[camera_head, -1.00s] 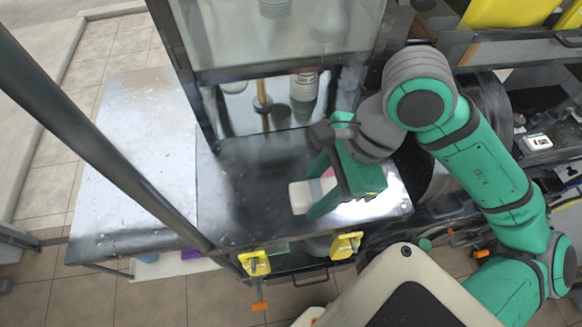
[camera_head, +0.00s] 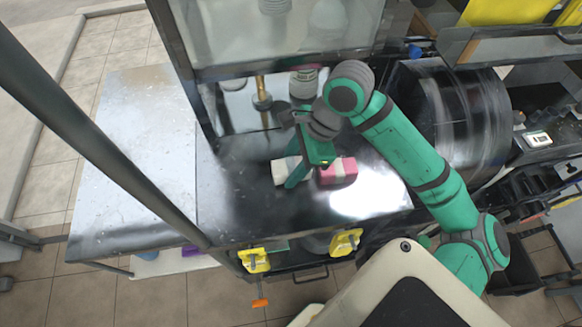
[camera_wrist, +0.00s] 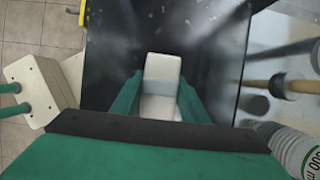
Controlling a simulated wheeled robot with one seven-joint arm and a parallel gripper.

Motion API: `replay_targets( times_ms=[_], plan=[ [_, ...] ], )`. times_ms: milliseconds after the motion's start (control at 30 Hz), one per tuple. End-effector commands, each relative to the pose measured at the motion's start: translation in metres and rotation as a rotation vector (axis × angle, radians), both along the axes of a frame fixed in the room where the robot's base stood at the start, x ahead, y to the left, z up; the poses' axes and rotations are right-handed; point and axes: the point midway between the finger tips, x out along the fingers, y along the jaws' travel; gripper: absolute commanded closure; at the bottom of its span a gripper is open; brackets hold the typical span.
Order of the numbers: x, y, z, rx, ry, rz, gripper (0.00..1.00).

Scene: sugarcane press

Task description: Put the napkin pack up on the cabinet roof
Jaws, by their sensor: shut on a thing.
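The napkin pack, a white block (camera_head: 283,172), is over the dark worktop in front of the glass cabinet. In the wrist view the white pack (camera_wrist: 163,72) sits between the two green fingers. My gripper (camera_head: 298,176) is shut on it; the point between the fingertips also shows in the wrist view (camera_wrist: 161,96). The gripper hides part of the pack in the head view. I cannot tell whether the pack touches the worktop. The glass cabinet (camera_head: 290,69) stands behind the gripper, with a dark frame and see-through panels.
A pink and white pack (camera_head: 338,171) lies just right of the gripper on the worktop (camera_head: 245,200). A bottle (camera_head: 304,84) and a wooden-handled tool (camera_head: 262,100) stand behind. A dark post (camera_head: 95,130) crosses the left side. The left metal tabletop (camera_head: 140,150) is clear.

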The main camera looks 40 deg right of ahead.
Motion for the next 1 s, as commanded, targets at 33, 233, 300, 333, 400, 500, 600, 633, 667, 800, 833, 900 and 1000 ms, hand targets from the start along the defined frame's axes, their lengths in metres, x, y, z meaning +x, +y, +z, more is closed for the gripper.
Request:
replay_targets(
  times_ms=[33,233,300,333,400,500,600,633,667,800,833,900,1000],
  plan=[
    [0.0,0.0,-0.005,0.003,-0.001,-0.002,0.84],
    [0.0,0.0,-0.011,-0.001,0.0,0.0,0.84],
    [0.0,0.0,-0.011,-0.001,0.0,0.0,0.84],
    [0.0,0.0,-0.011,-0.001,0.0,0.0,0.84],
    [0.0,0.0,-0.011,0.0,0.0,0.0,0.84],
    [0.0,0.001,-0.014,0.0,0.0,0.002,0.84],
    [0.0,0.0,-0.017,0.0,0.002,0.002,0.84],
    [-0.001,0.0,-0.018,0.0,0.002,0.001,0.84],
    [-0.001,0.0,-0.019,0.001,0.003,0.001,0.84],
    [-0.002,0.0,-0.024,0.001,0.008,-0.001,0.84],
    [-0.002,-0.001,-0.025,0.0,0.008,-0.002,0.84],
    [-0.002,-0.001,-0.026,0.0,0.01,-0.004,0.84],
    [-0.002,-0.002,-0.026,0.001,0.009,-0.006,0.48]
  ],
)
